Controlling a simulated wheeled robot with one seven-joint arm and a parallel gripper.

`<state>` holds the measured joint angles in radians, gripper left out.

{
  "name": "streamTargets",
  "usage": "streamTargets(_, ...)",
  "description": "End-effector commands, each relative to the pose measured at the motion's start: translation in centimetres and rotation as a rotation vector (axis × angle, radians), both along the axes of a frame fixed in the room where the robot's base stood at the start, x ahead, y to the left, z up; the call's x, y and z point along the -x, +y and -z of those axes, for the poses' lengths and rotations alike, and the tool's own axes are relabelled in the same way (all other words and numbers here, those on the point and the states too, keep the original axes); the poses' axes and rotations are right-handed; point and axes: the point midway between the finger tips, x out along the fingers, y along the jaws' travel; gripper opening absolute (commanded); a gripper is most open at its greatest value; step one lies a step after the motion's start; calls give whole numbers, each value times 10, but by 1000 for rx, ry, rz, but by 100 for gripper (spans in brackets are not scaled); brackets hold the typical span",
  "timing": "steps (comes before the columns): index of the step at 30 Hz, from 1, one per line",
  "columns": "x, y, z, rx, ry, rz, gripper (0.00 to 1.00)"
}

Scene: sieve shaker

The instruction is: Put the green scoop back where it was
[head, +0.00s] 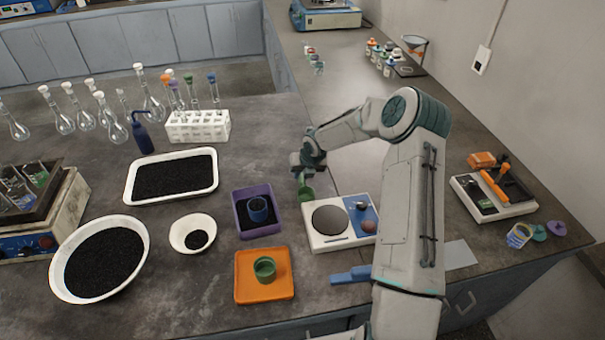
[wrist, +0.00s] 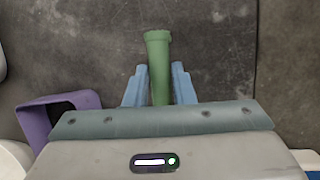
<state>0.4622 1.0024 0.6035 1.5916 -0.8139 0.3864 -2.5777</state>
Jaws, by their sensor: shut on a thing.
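The green scoop (head: 305,191) is in my gripper (head: 304,175) above the grey bench, just behind the white balance. In the wrist view the green scoop (wrist: 157,62) stands between the two blue fingers of my gripper (wrist: 158,84), which are shut on it. Its far end points away from the palm. The part of it nearest the palm is hidden by the gripper body.
A purple tray (head: 242,200) with a blue cup is left of the balance (head: 313,237). An orange tray (head: 248,294) with a green cup (head: 264,267) is in front. A white bowl (head: 179,242) and a white tray (head: 131,187) hold black grains. Bare bench lies behind the purple tray.

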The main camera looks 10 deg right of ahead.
Motion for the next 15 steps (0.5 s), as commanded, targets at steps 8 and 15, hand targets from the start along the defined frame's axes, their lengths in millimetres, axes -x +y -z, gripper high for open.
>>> streamTargets(8, 0, 0, 7, -1, -2, 0, 4)
streamTargets(15, 0, 0, 9, -1, -1, 0, 44)
